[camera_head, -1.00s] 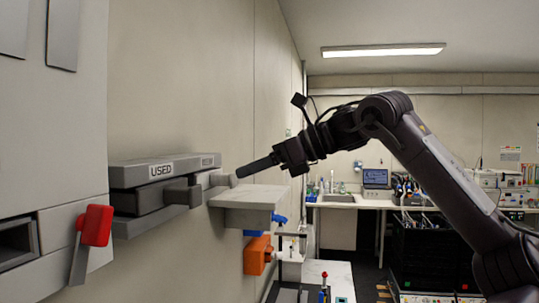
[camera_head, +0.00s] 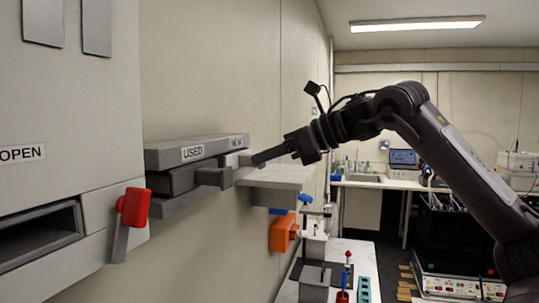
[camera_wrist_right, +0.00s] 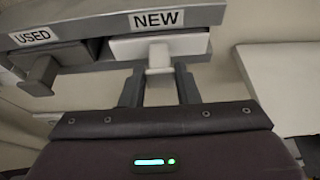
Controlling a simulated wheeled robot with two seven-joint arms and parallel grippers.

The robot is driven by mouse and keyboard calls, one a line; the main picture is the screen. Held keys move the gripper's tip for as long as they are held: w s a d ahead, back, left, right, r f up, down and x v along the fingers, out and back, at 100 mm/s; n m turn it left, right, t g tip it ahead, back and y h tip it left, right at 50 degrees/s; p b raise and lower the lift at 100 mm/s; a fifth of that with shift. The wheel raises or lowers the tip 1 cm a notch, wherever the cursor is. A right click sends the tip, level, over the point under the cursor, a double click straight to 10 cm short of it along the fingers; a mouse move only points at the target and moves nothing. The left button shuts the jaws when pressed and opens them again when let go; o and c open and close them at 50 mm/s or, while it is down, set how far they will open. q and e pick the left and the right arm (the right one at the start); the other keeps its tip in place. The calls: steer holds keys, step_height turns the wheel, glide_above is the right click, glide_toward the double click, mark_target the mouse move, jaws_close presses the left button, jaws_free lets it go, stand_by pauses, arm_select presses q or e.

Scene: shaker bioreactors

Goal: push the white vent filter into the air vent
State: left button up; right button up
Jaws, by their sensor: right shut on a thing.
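The white vent filter (camera_wrist_right: 158,46) sits in the holder slot under the label NEW in the right wrist view, its small handle pointing at my gripper. In the head view the filter (camera_head: 236,159) shows only as a small pale piece at the holder's far end. My right gripper (camera_wrist_right: 160,84) is shut on the filter's handle, one finger on each side. In the head view the right gripper (camera_head: 256,159) reaches the holder from the right. The air vent seems to be the dark rectangular opening (camera_head: 38,236) in the grey cabinet, under the label OPEN. My left gripper is not in view.
The wall holder (camera_head: 180,149) also has a grey filter (camera_head: 183,180) under the label USED. A red-knobbed lever (camera_head: 134,207) stands out beside the opening. A grey shelf (camera_head: 277,178) and an orange part (camera_head: 282,232) are right of the holder.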

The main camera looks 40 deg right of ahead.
steer(key=shift+s+d, duration=0.1)
steer(key=shift+s, duration=0.05)
steer(key=shift+s+d+b, duration=0.25)
steer(key=shift+s+b, duration=0.2)
steer(key=shift+s, duration=0.05)
steer(key=shift+s+d, duration=0.1)
steer(key=shift+s, duration=0.05)
steer(key=shift+s+d+b, duration=0.25)
steer(key=shift+s+b, duration=0.15)
steer(key=shift+s, duration=0.15)
steer(key=shift+s+d, duration=0.1)
steer(key=shift+s, duration=0.1)
steer(key=shift+s+d+b, duration=0.2)
steer(key=shift+s+b, duration=0.15)
steer(key=shift+s, duration=0.05)
steer(key=shift+s+d, duration=0.15)
steer(key=shift+s, duration=0.1)
steer(key=shift+s+d+b, duration=0.2)
steer(key=shift+s+b, duration=0.1)
steer(key=shift+s, duration=0.1)
steer(key=shift+s+d, duration=0.1)
steer(key=shift+s, duration=0.05)
